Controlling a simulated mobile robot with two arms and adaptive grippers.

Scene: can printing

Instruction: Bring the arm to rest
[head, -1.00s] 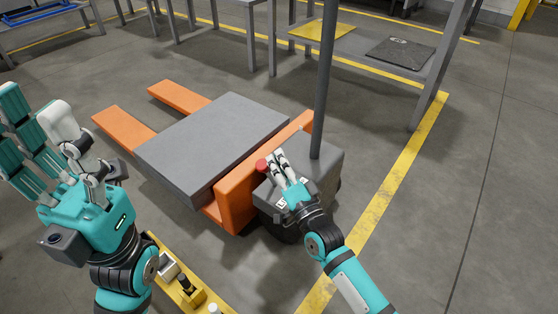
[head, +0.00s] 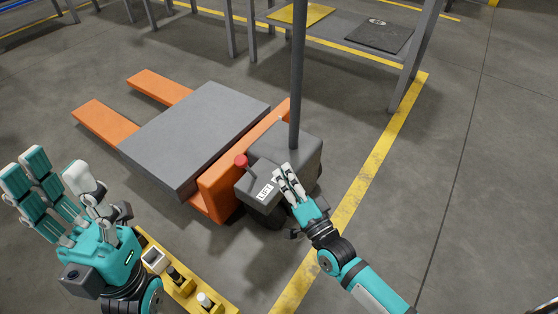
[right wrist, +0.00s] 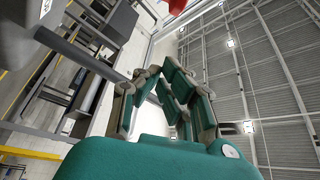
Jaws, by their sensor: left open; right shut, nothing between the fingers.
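My right gripper (head: 288,180) is shut and empty. In the head view it is just right of the red button (head: 241,161) and the LIFT label (head: 265,191) on the pallet lift's grey control box (head: 290,147). I cannot tell whether its fingers touch the box. In the right wrist view its green fingers (right wrist: 168,92) are bunched together with nothing between them, and a bit of red (right wrist: 176,5) shows at the top edge. My left gripper (head: 60,185) is open and empty at the left, with its fingers pointing up.
The orange pallet lift (head: 92,122) carries a grey slab (head: 195,137). A grey pole rises from its control box. A table (head: 350,35) stands behind. The floor at the right is clear.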

